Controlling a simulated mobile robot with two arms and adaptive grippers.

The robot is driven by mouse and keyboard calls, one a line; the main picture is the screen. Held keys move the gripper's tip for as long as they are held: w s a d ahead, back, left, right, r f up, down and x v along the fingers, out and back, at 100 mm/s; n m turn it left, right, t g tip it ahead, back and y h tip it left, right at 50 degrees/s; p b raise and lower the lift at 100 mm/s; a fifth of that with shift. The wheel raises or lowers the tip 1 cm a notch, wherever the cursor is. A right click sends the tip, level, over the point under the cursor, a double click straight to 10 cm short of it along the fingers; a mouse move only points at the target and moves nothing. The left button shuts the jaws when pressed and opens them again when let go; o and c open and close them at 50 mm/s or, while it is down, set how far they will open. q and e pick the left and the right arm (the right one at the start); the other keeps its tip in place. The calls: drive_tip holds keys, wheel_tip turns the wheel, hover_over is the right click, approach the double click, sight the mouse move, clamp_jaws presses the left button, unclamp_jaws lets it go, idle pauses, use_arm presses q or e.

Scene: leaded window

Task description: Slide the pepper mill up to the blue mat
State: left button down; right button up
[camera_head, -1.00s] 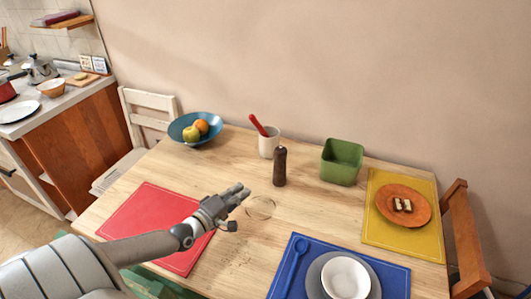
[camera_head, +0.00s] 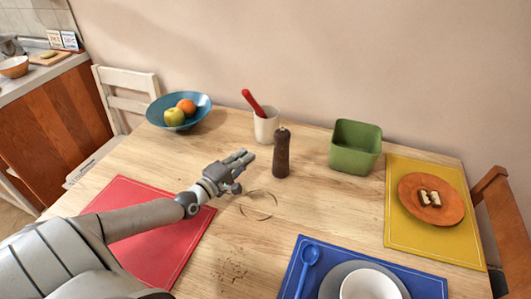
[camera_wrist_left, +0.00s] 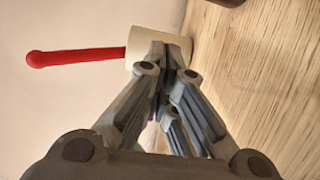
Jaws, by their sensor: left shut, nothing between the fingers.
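The dark brown pepper mill (camera_head: 281,154) stands upright on the wooden table, right of the white cup. The blue mat (camera_head: 318,262) lies at the table's near side, to the right of and nearer than the mill. My left gripper (camera_head: 247,158) is shut and empty, left of the mill with a gap between them. In the left wrist view the shut fingers (camera_wrist_left: 170,55) point toward the cup, and a dark piece of something, perhaps the mill, is cut off at the top edge. My right gripper is not in view.
The white cup (camera_head: 265,128) with a red-handled utensil stands behind my gripper. A green bin (camera_head: 355,147) stands right of the mill. Bare table lies between mill and mat.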

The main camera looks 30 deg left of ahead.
use_arm(q)
drive_tip(key=w, duration=0.7)
drive_tip(key=shift+w+d+b, duration=0.25)
drive_tip(key=shift+w+b, duration=0.1)
drive_tip(key=shift+b, duration=0.05)
drive_tip(key=d, duration=0.1)
drive_tip(key=s+d+p, duration=0.1)
drive_tip(key=d+p, duration=0.1)
drive_tip(key=shift+s, duration=0.25)
drive_tip(key=shift+s+d+p, duration=0.15)
drive_tip(key=shift+d+p, duration=0.05)
drive_tip(key=shift+p, duration=0.1)
drive_tip(key=shift+d+f, duration=0.1)
drive_tip(key=shift+f, duration=0.05)
